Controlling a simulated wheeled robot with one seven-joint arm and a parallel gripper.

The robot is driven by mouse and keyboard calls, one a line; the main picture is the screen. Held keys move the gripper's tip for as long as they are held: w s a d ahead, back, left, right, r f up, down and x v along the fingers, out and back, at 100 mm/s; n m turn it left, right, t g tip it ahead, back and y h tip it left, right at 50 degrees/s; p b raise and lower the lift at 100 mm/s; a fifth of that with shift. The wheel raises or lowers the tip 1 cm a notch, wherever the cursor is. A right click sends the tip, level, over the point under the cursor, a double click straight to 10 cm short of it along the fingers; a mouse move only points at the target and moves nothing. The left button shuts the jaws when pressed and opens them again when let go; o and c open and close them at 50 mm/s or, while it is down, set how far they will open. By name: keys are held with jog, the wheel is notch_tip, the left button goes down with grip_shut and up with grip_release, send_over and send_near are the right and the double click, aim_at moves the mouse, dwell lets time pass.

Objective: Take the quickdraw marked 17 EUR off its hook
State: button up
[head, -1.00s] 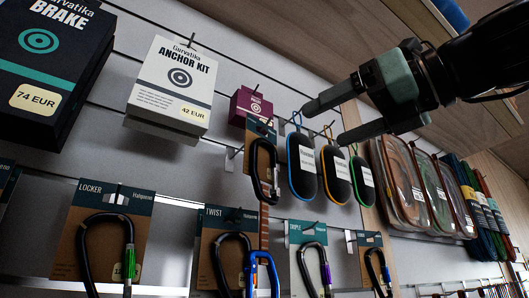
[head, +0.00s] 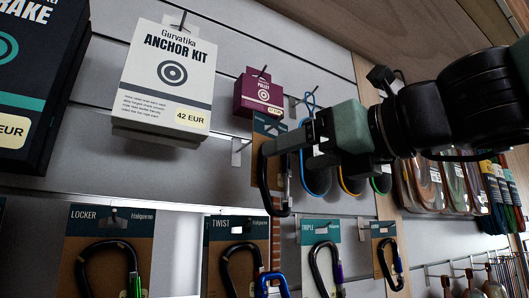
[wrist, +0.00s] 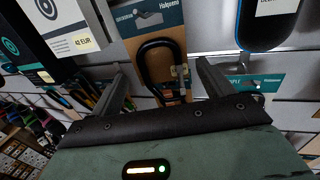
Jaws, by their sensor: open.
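A black carabiner (head: 263,190) hangs on a brown and teal card (head: 265,135) in the upper row. Below it, a brown strap (head: 276,240) and a blue carabiner (head: 272,284) line up with it and look like the rest of one quickdraw. I cannot read a 17 EUR mark. My gripper (head: 287,153) is open in front of the card and covers part of it. In the wrist view, the black carabiner (wrist: 146,72) shows between the spread fingers of my gripper (wrist: 160,72). I see no grip on it; the lower part is hidden there.
Oval packs with blue, yellow and green rims (head: 317,182) hang close on the right, partly behind my gripper. A maroon box (head: 258,94) and a white Anchor Kit box (head: 165,75) are up left. Carded carabiners (head: 105,262) fill the row below.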

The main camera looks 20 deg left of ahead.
aim_at(278, 160)
jog(key=p+x, duration=0.1)
jog(key=x, duration=0.6)
jog(key=shift+w+a+p, duration=0.15)
jog(key=shift+a+p, duration=0.15)
jog(key=shift+r, duration=0.1)
jog(key=c, duration=0.7)
